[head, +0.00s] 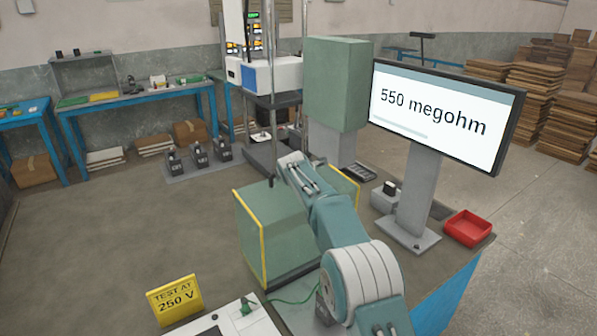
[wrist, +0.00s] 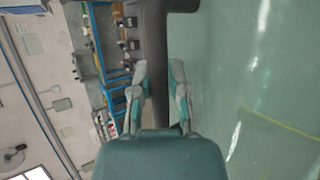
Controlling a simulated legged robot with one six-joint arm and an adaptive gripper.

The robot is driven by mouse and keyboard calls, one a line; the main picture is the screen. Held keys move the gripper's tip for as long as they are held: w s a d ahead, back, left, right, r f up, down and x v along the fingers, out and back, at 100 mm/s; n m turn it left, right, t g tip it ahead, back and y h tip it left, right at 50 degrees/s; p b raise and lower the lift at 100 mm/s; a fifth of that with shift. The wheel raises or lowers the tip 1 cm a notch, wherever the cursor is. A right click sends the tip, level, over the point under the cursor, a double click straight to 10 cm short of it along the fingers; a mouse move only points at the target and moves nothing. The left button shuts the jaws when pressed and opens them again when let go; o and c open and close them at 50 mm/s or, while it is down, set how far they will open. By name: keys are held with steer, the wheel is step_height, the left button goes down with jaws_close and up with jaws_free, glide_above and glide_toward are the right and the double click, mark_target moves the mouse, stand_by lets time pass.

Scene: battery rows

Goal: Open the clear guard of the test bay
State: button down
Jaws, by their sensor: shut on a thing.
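The test bay's guard shows in the head view as a green-tinted box (head: 272,222) with yellow edges, standing mid-table. In the wrist view a pale green, glossy see-through panel (wrist: 245,80) fills the right side. My gripper (head: 285,165) is over the top of the guard in the head view, with my arm covering part of the box. In the wrist view, a dark bar (wrist: 154,45), which looks like the guard's handle, runs between the fingers of my gripper (wrist: 158,78). The gripper is shut on it. The inside of the bay cannot be made out.
A monitor (head: 437,112) reading "550 megohm" and a red tray (head: 467,228) stand to the right. A green cabinet (head: 336,84) rises behind. A yellow "TEST AT 250 V" sign (head: 174,300) is at front left.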

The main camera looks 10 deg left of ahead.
steer(key=shift+w+a+f, duration=0.15)
steer(key=shift+w+a, duration=0.2)
steer(key=shift+a, duration=0.2)
steer(key=shift+d, duration=0.1)
steer(key=c, duration=0.6)
jaws_free()
steer(key=shift+s, duration=0.1)
steer(key=shift+v, duration=5.9)
